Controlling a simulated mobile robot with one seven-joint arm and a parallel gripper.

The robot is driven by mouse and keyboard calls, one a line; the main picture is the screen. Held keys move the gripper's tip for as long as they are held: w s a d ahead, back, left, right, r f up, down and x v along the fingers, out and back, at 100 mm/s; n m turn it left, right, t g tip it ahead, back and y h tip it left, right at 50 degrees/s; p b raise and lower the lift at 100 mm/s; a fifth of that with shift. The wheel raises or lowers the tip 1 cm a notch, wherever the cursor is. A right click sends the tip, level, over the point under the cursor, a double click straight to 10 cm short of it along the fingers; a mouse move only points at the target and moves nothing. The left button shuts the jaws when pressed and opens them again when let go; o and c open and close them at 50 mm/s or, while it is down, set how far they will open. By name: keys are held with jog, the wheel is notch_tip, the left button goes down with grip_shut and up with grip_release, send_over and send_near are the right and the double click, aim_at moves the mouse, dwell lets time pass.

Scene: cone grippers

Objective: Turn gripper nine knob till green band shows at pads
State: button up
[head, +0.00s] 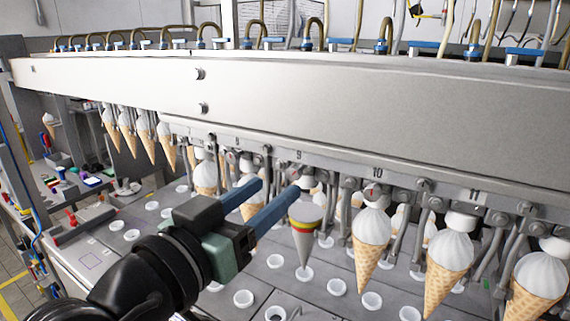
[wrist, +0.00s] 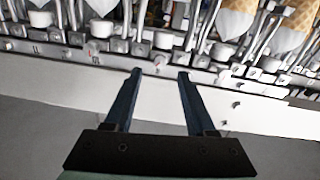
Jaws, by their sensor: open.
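The label nine (head: 298,156) is on the long rail. Below it hangs a grey test cone (head: 303,245) with a narrow band of red, yellow and green around it. My gripper (head: 278,187) has two blue fingers, spread apart and empty, pointing at the hardware below label nine. In the wrist view my gripper (wrist: 160,73) is open in front of the rail, with a small pale knob-like part (wrist: 160,61) just beyond and between the fingertips. I cannot tell whether this is gripper nine's knob. The pads at the cone are too small to read.
Ice cream cones hang on both sides, one close at the right (head: 371,240). A large white beam (head: 300,95) runs above the row. White cups (head: 243,298) sit in the grey deck below. Metal links crowd the space around the fingertips.

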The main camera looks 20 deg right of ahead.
aim_at(292, 174)
jog(key=p+x, duration=0.1)
jog(key=x, duration=0.4)
jog(key=shift+a, duration=0.1)
grip_shut()
